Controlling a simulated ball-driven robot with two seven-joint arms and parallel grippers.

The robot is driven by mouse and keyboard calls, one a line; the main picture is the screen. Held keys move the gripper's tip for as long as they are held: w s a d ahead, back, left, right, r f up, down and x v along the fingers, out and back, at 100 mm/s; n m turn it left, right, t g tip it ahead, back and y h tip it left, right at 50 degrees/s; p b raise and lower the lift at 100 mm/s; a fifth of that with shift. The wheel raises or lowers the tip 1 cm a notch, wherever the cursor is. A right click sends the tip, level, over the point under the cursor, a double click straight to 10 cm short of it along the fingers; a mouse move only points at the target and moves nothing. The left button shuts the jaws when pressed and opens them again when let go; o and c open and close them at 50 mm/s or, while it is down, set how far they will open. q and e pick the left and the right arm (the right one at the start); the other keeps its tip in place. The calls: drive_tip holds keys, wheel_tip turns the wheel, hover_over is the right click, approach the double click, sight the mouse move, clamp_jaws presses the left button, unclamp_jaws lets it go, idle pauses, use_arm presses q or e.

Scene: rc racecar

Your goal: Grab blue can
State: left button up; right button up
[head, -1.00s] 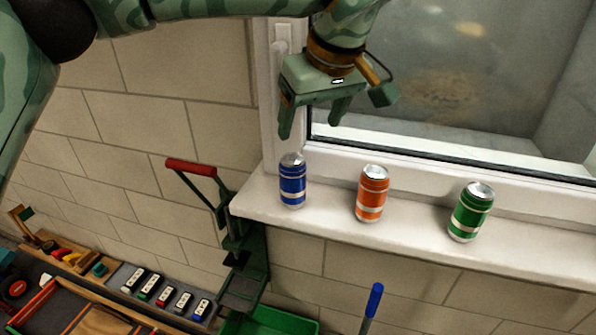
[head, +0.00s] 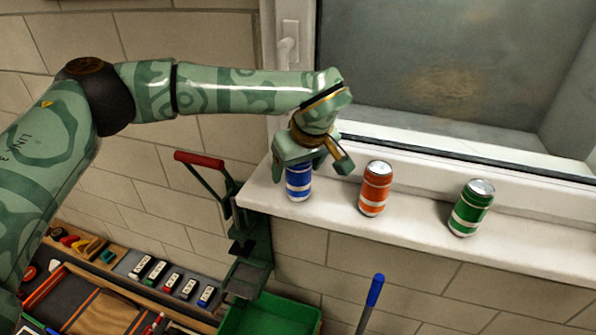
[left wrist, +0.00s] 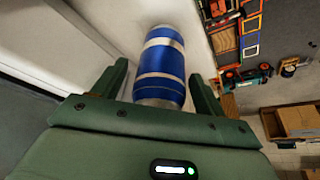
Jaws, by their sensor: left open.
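The blue can (head: 299,184) stands upright at the left end of the white window sill. Its top is hidden behind my left gripper (head: 294,177) in the head view. The gripper points down over the can, with its fingers on either side of it. In the left wrist view the blue can (left wrist: 161,70) sits between the two open fingers of my left gripper (left wrist: 160,88), with a gap on each side. My right gripper is not in view.
An orange can (head: 375,189) and a green can (head: 470,208) stand to the right on the sill (head: 420,228). The window frame is close behind.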

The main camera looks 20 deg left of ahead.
use_arm(q)
drive_tip(key=shift+d, duration=0.1)
drive_tip(key=shift+c, duration=0.3)
drive_tip(key=c, duration=1)
drive_tip(key=shift+o, duration=0.2)
drive_tip(key=shift+r, duration=0.1)
